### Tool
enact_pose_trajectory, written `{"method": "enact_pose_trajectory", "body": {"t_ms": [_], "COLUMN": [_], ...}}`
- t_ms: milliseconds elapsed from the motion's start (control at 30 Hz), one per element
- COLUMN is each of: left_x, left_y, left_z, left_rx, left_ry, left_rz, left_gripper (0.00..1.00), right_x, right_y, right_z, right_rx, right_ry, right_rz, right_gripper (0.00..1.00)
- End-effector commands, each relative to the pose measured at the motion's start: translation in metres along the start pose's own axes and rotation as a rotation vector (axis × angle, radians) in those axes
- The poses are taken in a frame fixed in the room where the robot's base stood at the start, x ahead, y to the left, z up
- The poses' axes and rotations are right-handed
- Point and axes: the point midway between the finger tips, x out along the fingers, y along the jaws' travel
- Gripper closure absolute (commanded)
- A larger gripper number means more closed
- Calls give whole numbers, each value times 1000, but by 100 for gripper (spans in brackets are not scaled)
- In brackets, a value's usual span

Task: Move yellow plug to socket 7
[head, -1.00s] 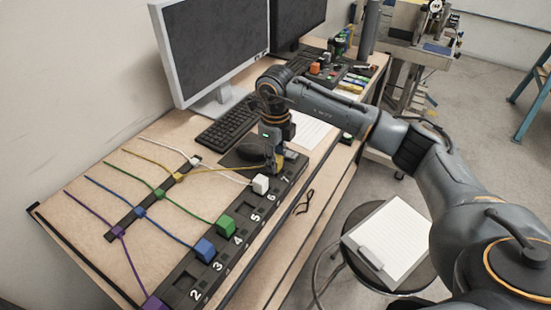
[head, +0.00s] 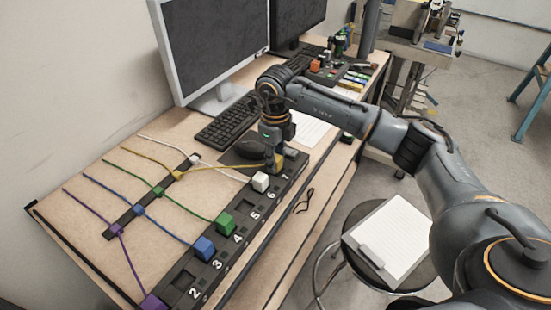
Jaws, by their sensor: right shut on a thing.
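The yellow plug (head: 277,164) is at the far end of the dark numbered socket strip (head: 184,268), beside the printed 7 (head: 284,177). My right gripper (head: 273,158) points down over it and is shut on it. The fingers and arm hide part of the plug, and I cannot tell if it is fully seated. The yellow cord (head: 220,168) runs left from it to a small yellow block on the cable holder (head: 127,224). My left gripper is not in view.
White (head: 261,181), green (head: 224,223), blue (head: 204,248) and purple (head: 152,302) plugs stand along the strip, with cords to the left. A stool (head: 352,214) stands right of the desk.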

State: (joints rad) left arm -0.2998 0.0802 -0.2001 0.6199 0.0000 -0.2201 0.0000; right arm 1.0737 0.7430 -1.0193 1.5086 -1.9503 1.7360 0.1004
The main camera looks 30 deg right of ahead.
Motion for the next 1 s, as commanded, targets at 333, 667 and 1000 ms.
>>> {"method": "enact_pose_trajectory", "body": {"t_ms": [333, 667, 1000], "left_x": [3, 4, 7], "left_y": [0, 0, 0], "left_z": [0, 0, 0], "left_rx": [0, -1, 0], "left_ry": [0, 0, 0], "left_rz": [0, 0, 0], "left_gripper": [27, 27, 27], "right_x": [3, 4, 6], "right_y": [0, 0, 0], "right_z": [0, 0, 0], "right_rx": [1, 1, 0], "right_ry": [0, 0, 0], "right_rz": [0, 0, 0], "right_gripper": [100, 100, 100]}}
